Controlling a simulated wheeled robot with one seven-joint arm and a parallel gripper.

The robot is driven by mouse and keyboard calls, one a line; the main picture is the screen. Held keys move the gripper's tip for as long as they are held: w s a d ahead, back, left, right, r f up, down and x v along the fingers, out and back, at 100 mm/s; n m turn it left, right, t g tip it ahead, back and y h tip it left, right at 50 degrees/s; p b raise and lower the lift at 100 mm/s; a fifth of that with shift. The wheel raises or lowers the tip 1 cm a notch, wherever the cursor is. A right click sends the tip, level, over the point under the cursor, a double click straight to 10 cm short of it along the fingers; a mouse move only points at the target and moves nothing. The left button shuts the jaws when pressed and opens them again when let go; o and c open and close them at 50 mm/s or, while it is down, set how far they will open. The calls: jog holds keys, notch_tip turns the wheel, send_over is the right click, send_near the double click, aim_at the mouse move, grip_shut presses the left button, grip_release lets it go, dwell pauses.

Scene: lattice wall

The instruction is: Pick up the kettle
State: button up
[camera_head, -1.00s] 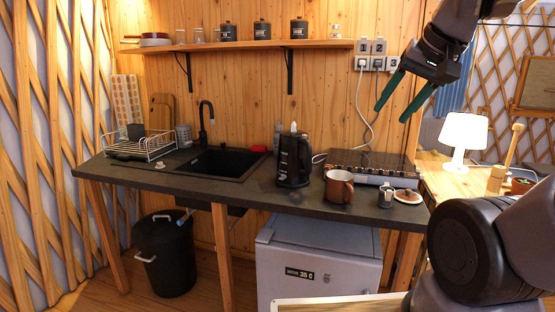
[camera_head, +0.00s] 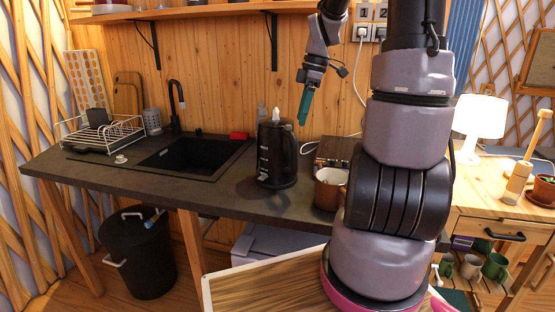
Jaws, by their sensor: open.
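The kettle (camera_head: 272,155) is black and stands upright on the dark countertop (camera_head: 110,172), right of the sink. Its handle is on its right side. My gripper (camera_head: 304,108) is above and slightly right of the kettle, apart from it, with green fingers pointing down. The fingers overlap each other from this side, and nothing shows between them. My arm hides the right part of the counter.
A brown mug (camera_head: 328,190) stands right of the kettle. A black sink (camera_head: 190,158) with a tap (camera_head: 178,104) and a dish rack (camera_head: 100,132) are to the left. A shelf (camera_head: 200,12) runs above. A white lamp (camera_head: 480,120) stands far right.

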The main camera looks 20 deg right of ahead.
aim_at(294, 156)
jog(key=f+n, duration=0.1)
jog(key=f, duration=0.3)
jog(key=w+f+n+y, duration=0.1)
jog(key=f+n, duration=0.1)
jog(key=f, duration=0.3)
jog(key=a+f+n+g+y, duration=0.1)
jog(key=f+n, duration=0.1)
jog(key=f, duration=0.2)
jog(key=shift+w+a+f, duration=0.1)
jog(key=shift+w+f, duration=0.1)
jog(key=shift+w, duration=0.15)
jog(key=shift+a+f, duration=0.15)
jog(key=shift+f, duration=0.3)
grip_shut()
jog(key=shift+w+r, duration=0.1)
jog(key=shift+w, duration=0.05)
dwell(0.5)
